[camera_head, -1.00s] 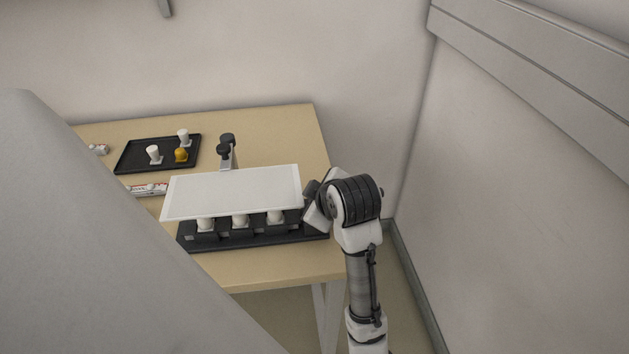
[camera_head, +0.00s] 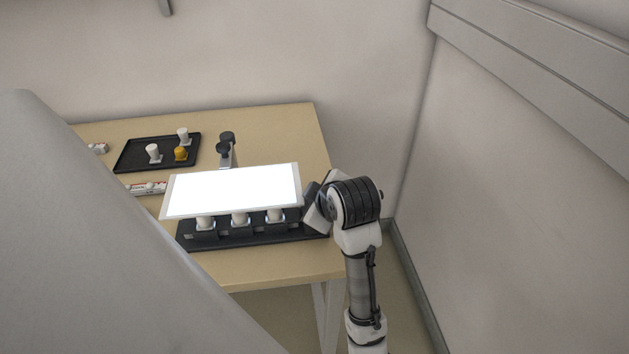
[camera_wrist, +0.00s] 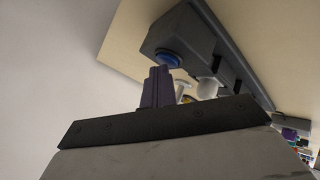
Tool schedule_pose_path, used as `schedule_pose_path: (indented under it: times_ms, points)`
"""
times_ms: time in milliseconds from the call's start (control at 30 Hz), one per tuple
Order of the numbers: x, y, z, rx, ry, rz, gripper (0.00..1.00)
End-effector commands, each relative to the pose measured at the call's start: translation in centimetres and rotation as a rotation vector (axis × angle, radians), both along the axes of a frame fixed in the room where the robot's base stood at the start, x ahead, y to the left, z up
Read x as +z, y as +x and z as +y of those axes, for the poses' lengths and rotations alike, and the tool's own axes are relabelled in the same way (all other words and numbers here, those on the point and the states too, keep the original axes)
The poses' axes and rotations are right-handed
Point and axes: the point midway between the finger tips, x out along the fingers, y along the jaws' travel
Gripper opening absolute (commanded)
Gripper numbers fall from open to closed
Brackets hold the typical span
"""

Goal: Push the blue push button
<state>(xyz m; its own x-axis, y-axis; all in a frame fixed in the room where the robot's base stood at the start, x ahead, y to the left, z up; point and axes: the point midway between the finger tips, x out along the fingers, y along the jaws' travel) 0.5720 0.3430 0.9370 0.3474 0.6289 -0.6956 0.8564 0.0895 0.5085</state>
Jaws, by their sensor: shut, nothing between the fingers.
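The blue push button (camera_wrist: 168,58) sits on the end of a dark grey block in the wrist view. My gripper (camera_wrist: 160,71) is shut and empty, with its fingertips at the lower edge of the button. I cannot tell whether they touch it. In the head view the button does not show, and my arm's wrist covers the right end of the black base (camera_head: 250,240). Above the base, the light panel (camera_head: 232,190) is lit bright white.
Several white pieces stand in the dark holders under the panel. A black tray (camera_head: 130,157) with two white pieces (camera_head: 153,153) and a yellow one (camera_head: 181,154) lies behind. A dark-knobbed stand (camera_head: 226,145) is behind the panel. The table's right side is mostly bare.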

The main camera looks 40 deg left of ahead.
Motion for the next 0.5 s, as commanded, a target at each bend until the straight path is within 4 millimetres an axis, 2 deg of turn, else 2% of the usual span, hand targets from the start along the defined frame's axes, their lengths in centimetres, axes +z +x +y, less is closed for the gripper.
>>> schedule_pose_path:
  times_ms: [267,500]
  points:
    - [0.84,0.03,-0.04,-0.001,-0.002,0.002,0.0]
    - [0.76,0.03,-0.03,0.0,-0.001,0.002,0.0]
